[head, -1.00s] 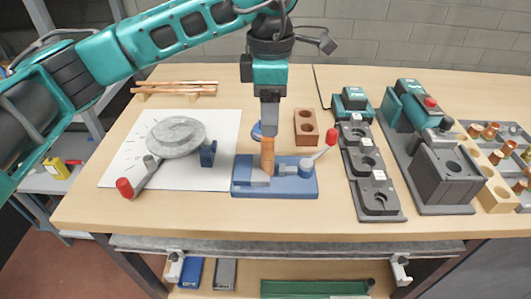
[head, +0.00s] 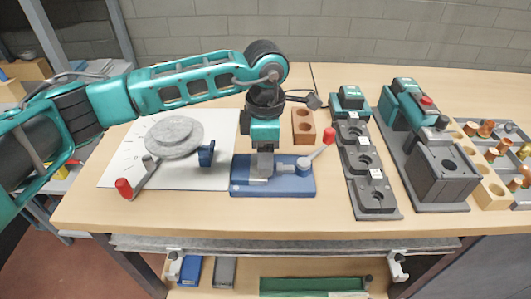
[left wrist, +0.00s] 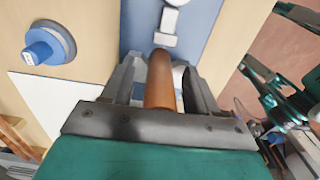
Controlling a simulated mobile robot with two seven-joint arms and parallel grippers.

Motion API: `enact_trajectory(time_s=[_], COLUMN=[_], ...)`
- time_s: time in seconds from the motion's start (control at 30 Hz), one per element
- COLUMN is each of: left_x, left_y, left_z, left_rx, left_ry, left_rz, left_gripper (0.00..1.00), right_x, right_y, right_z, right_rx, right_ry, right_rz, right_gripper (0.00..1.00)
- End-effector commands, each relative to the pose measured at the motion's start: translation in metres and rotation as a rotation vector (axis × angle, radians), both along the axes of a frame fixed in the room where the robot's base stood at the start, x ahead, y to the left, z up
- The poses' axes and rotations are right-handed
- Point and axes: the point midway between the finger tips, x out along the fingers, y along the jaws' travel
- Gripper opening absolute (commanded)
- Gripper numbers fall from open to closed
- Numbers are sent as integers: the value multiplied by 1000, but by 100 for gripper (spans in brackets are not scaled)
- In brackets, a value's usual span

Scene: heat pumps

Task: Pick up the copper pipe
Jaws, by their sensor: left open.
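The copper pipe (left wrist: 159,78) is short and orange-brown and shows in the left wrist view between the fingers of my left gripper (left wrist: 162,88). The fingers are open on either side of it; contact cannot be told. In the head view my left gripper (head: 262,168) points straight down, low over the blue clamp fixture (head: 300,186), and hides the pipe. The fixture's blue base also shows at the top of the left wrist view (left wrist: 200,22). My right gripper is not in view.
A red-tipped lever (head: 329,135) rises at the fixture's right. A brown block with holes (head: 303,127) stands behind it. A grey disc bender (head: 175,136) sits on a white sheet to the left. Dark grey holders (head: 359,158) stand to the right. A blue round item (left wrist: 45,45) lies nearby.

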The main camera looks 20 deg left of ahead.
Motion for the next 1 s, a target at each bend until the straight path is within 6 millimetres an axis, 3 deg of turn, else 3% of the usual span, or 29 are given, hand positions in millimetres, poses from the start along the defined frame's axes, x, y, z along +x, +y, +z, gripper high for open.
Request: enact_trajectory(time_s=[0.07,0.67,1.0], left_x=[0,0,1], left_y=[0,0,0], left_z=[0,1,4], left_rx=[0,0,-1], left_ry=[0,0,-2], left_rz=[0,0,1], left_gripper=[57,0,0], right_x=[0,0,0], right_y=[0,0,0], right_z=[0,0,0], right_rx=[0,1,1], right_ry=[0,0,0], right_rz=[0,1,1], right_gripper=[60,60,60])
